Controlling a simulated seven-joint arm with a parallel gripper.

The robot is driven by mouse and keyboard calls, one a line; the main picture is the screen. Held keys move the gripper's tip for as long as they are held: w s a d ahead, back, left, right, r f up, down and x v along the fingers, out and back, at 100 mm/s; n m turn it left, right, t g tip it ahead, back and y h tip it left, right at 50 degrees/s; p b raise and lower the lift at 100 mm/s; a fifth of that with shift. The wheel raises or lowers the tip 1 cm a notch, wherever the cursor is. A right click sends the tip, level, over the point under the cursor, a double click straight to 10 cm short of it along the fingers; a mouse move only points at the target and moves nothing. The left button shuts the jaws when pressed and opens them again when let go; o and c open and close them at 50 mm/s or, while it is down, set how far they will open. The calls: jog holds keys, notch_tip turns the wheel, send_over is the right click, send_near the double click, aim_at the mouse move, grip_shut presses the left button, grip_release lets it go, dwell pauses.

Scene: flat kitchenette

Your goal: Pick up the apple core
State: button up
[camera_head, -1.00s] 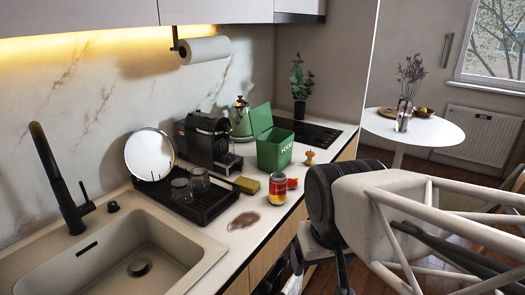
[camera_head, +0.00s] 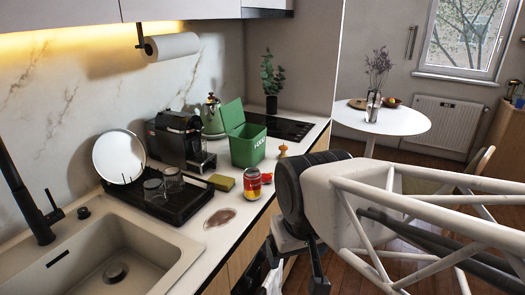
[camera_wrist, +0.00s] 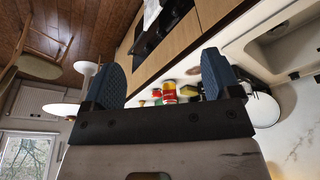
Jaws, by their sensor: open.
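A small orange-tan thing (camera_head: 282,151), narrow in the middle, stands on the counter right of the green bin; it may be the apple core, but it is too small to be sure. A small red-orange thing (camera_head: 267,178) sits partly hidden behind the red and yellow can (camera_head: 252,184). My gripper shows at the lower middle of the head view (camera_head: 305,262), over the counter's front edge. In the wrist view my gripper (camera_wrist: 165,72) has its two blue pads wide apart, with nothing between them. The can (camera_wrist: 169,92) shows beyond the pads, upside down.
The green bin (camera_head: 246,146) stands open-lidded behind the can. A brown stain (camera_head: 219,217) marks the counter. The sink (camera_head: 110,262) is nearer.

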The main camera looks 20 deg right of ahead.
jog(key=shift+c, duration=0.7)
jog(key=w+d+m+y, duration=0.3)
jog(key=w+m, duration=0.3)
jog(key=w, duration=1.2)
jog(key=w+d+m+y, duration=0.35)
jog(key=w+m, duration=0.35)
jog(key=w, duration=1)
jog(key=m+t+y, duration=0.4)
jog(key=m+t, duration=0.2)
jog(key=m, duration=0.7)
send_near(283, 152)
jog(key=w+f, duration=0.1)
jog(key=w+a+f, duration=0.1)
jog(key=shift+w+f, duration=0.1)
jog(key=shift+w, duration=0.2)
